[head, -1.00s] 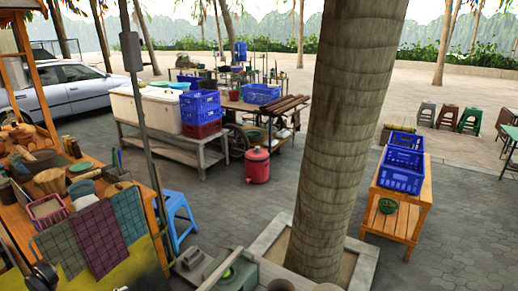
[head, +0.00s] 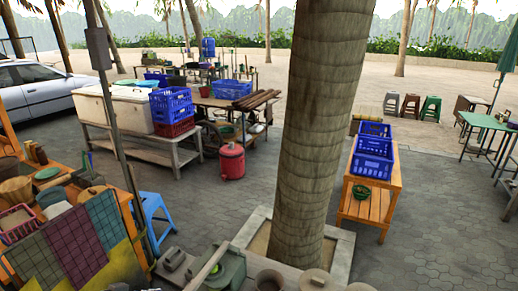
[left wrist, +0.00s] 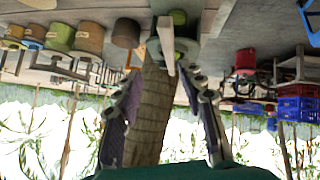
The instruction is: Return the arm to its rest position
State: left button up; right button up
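My left gripper (left wrist: 163,78) shows in the left wrist view, which is upside down. Its two fingers are spread apart with nothing between them, and the tree trunk stands behind the gap. Neither gripper shows in the head view. At the bottom edge of the head view are a grey-green block-like object (head: 228,272) with a pale stick (head: 207,265) beside or across it, and a round brown pot (head: 270,281), partly cut off. Several brown and green pots, one of them a brown pot (left wrist: 126,35), show at the top left of the wrist view. I cannot tell which is the clay mortar.
A thick tree trunk (head: 318,130) rises just beyond the near counter. A cluttered stall table (head: 120,205) stands at left, with a blue stool (head: 152,215). A wooden bench (head: 378,205) with blue crates (head: 373,148) stands at right. Open paving (head: 440,220) lies further right.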

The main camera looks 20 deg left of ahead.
pick_arm(q)
jog(key=w+d+g+y, duration=0.2)
jog(key=d+g+y, duration=0.1)
jog(key=d, duration=2.1)
notch_tip(320, 180, down, 9)
jog(key=b, duration=1)
jog(key=shift+w+m, duration=0.15)
jog(key=shift+m, duration=0.15)
